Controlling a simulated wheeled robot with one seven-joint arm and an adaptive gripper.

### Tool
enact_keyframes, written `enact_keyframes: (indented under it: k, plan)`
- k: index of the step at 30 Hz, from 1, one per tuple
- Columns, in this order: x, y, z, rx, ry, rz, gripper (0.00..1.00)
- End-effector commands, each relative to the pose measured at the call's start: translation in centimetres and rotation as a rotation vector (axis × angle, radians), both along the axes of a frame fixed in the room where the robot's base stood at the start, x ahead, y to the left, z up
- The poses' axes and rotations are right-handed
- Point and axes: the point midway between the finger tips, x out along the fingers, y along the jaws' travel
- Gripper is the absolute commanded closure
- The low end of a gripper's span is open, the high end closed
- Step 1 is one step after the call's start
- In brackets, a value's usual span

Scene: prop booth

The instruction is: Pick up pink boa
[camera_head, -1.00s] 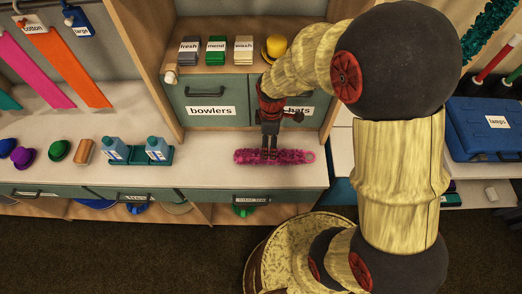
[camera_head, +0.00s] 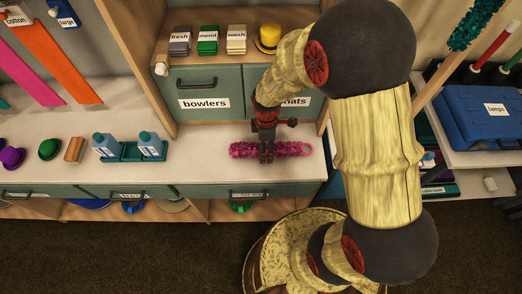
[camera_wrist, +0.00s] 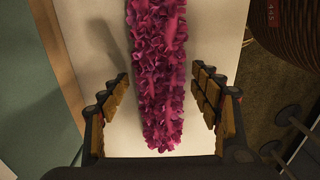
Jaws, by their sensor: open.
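The pink boa (camera_head: 290,149) lies on the pale counter near its front edge, stretched left to right in the head view. In the wrist view the boa (camera_wrist: 156,80) runs from the top edge down to between my fingers. My gripper (camera_head: 267,158) is over the middle of the boa in the head view and hides part of it. In the wrist view my gripper (camera_wrist: 162,112) is open, with one finger on each side of the boa and a gap on both sides. I cannot tell how far the fingertips are above the counter.
Blue bottles in a green tray (camera_head: 130,152) stand left of the boa. The drawer labelled bowlers (camera_head: 204,92) is behind it, with a yellow hat (camera_head: 268,38) above. A wooden upright (camera_head: 322,130) bounds the counter at right. The counter (camera_head: 205,155) is bare just left of the boa.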

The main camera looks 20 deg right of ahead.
Motion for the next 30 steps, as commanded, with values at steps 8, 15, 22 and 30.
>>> enact_keyframes:
  k: [8, 15, 22, 30]
  plan:
    - [0.03, 0.0, 0.12, 0.0, -0.001, 0.0, 0.43]
    - [0.02, 0.0, 0.12, 0.0, -0.001, 0.0, 0.56]
    - [0.02, -0.01, 0.12, 0.0, -0.001, 0.0, 0.69]
    - [0.03, 0.0, 0.12, 0.0, -0.001, 0.0, 0.83]
